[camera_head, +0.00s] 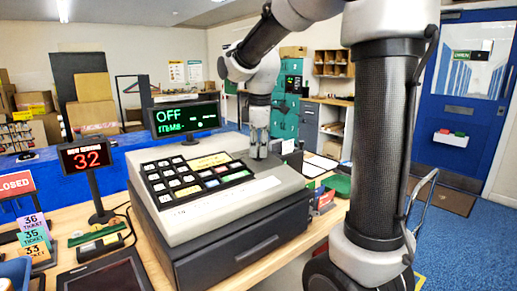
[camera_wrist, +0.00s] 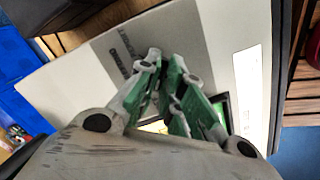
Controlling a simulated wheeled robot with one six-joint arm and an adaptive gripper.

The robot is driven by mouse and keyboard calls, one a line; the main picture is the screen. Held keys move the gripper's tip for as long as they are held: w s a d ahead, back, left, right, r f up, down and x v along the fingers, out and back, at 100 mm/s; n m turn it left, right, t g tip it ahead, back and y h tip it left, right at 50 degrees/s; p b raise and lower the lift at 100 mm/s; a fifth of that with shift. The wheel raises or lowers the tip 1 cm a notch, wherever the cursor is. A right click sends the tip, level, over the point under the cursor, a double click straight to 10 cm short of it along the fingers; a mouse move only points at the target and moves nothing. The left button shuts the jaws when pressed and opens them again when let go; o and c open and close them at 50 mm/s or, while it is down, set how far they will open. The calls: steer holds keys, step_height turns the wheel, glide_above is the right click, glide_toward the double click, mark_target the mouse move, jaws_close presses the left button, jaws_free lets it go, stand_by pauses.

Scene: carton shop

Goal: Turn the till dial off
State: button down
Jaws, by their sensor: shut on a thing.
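The till (camera_head: 270,192) is a pale grey register with dark keys on a dark drawer base, standing on the wooden counter. Its display (camera_head: 185,118) reads OFF in green, with an items line below. My gripper (camera_head: 258,152) points down at the back right of the till's top, beyond the keys. The wrist view shows its green-padded fingers (camera_wrist: 168,100) close together over the pale till top (camera_wrist: 225,25). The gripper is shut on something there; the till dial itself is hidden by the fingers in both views.
A red number display (camera_head: 86,156) reading 32 stands left of the till. A green pad (camera_head: 338,185) lies to the right. Blue floor is free beyond the counter.

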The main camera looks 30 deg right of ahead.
steer(key=shift+n, duration=0.9)
steer(key=c, duration=1.6)
jaws_free()
steer(key=shift+o, duration=0.2)
steer(key=shift+r, duration=0.1)
step_height(320, 180, up, 12)
steer(key=s, duration=0.2)
steer(key=shift+a+f, duration=0.2)
steer(key=shift+a, duration=0.15)
